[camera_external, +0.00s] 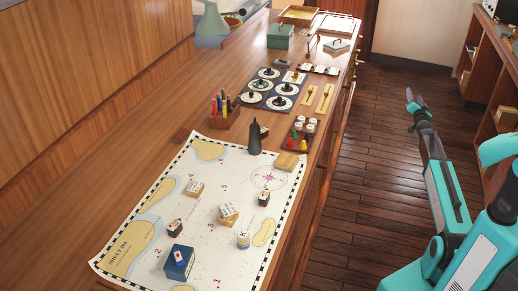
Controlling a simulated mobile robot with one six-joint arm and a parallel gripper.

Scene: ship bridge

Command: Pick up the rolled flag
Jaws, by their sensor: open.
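I cannot tell for sure which thing is the rolled flag. Several upright coloured rolls or sticks (222,103) stand in a wooden holder beyond the chart, too small to make out. My gripper (414,95) is open and empty, up at the right over the floor side, apart from the counter and everything on it.
The chart (215,170) lies on the long wooden counter (130,150). It bears a blue box (179,262), small blocks (229,214) and a dark bottle-like object (254,138). Round dials (268,73) and a green box (280,37) are farther back. Shelves stand at right.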

